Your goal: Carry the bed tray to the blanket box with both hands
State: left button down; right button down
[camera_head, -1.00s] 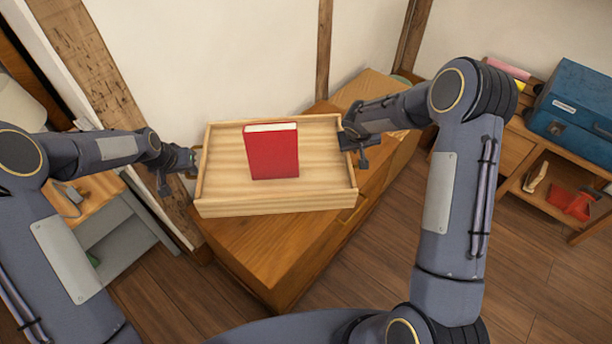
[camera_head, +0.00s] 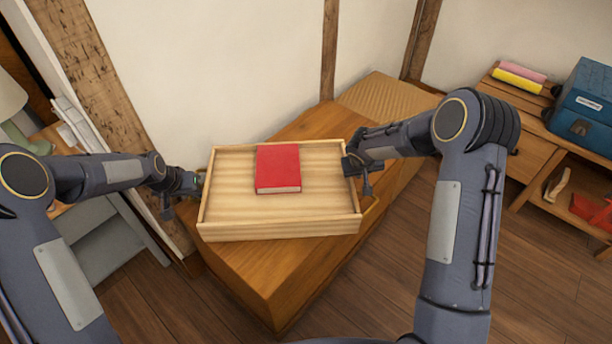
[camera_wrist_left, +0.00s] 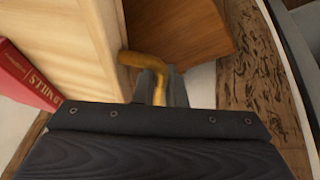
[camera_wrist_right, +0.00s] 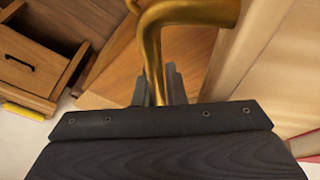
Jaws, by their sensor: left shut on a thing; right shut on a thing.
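The bed tray (camera_head: 228,229), pale wood with low walls, is level above the brown wooden blanket box (camera_head: 262,262); I cannot tell whether it touches the lid. A red book (camera_head: 278,167) lies in the tray, cover up, its page edge facing me. My left gripper (camera_head: 190,184) is shut on the tray's left brass handle, which shows in the left wrist view (camera_wrist_left: 158,72). My right gripper (camera_head: 354,166) is shut on the right brass handle, seen in the right wrist view (camera_wrist_right: 152,50). The tray hides part of the box top.
A woven pad (camera_head: 388,98) lies on the box's far end, against the wall. A low shelf (camera_head: 524,150) at the right holds a blue case (camera_head: 588,104) and pink and yellow rolls. Wooden floor is clear at the front right.

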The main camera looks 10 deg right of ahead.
dwell(0.3)
